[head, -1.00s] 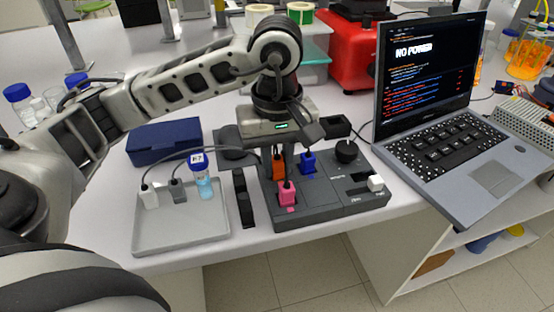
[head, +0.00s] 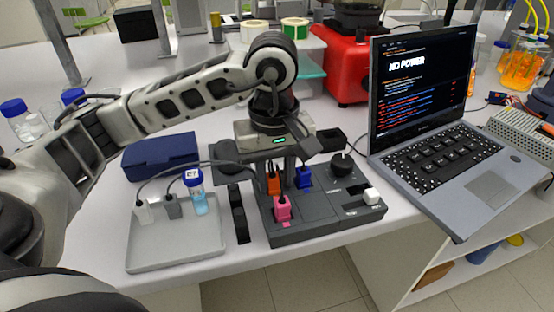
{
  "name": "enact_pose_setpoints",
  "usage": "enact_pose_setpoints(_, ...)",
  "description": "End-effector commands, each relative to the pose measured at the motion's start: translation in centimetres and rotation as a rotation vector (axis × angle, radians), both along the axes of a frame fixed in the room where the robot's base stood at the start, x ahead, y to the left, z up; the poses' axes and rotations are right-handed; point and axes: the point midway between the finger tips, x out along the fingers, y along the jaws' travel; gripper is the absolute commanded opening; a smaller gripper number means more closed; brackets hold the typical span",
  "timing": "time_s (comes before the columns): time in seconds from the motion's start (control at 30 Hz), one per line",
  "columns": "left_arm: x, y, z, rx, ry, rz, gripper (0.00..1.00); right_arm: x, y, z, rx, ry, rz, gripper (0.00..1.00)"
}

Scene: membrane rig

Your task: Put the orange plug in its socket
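The orange plug (head: 273,185) stands at the rear left of the dark grey rig (head: 318,227), behind the pink plug (head: 283,210) and left of the blue plug (head: 304,177). My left gripper (head: 274,172) points down over the orange plug, with its fingertips around the plug's upper part. The fingers hide much of the plug, so I cannot tell whether they press on it or how deep it sits. Its socket is hidden under it. A grey cable arches from the tray toward the gripper. My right gripper is not in view.
A grey tray (head: 165,256) left of the rig holds a blue-capped vial (head: 197,193) and two small connectors. A blue case (head: 160,154) lies behind it. An open laptop (head: 445,150) showing "NO POWER" stands to the right. The table's front edge is close to the rig.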

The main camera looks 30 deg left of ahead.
Motion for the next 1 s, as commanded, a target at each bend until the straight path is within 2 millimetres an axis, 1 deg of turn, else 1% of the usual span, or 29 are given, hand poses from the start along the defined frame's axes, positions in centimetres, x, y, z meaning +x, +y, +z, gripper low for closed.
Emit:
enact_pose_setpoints(0.03, -0.6, 0.3, -0.4, 0.017, 0.030, -0.004, 0.45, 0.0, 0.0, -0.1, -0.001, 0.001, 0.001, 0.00)
enact_pose_setpoints(0.07, -0.5, 0.2, -0.1, 0.015, 0.029, -0.003, 0.45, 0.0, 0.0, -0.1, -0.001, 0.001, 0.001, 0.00)
enact_pose_setpoints(0.17, -0.4, 0.1, 1.3, 0.013, 0.021, -0.003, 0.45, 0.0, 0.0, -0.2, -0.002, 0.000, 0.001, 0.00)
enact_pose_setpoints(0.5, -0.1, 0.0, 10.1, 0.008, 0.001, 0.000, 0.45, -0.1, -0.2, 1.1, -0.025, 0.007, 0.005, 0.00)
enact_pose_setpoints(0.6, -0.1, -0.1, 12.2, 0.006, -0.001, 0.000, 0.45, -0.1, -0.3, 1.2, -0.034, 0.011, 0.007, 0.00)
enact_pose_setpoints(0.7, -0.1, -0.1, 14.0, 0.004, -0.002, 0.001, 0.45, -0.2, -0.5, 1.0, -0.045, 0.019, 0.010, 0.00)
enact_pose_setpoints(0.83, -0.1, -0.2, 15.4, 0.003, -0.001, -0.001, 0.45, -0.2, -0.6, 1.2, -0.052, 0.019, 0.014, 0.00)
enact_pose_setpoints(1.0, -0.1, -0.2, 16.0, 0.002, -0.001, 0.000, 0.45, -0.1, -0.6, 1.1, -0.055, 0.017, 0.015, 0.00)
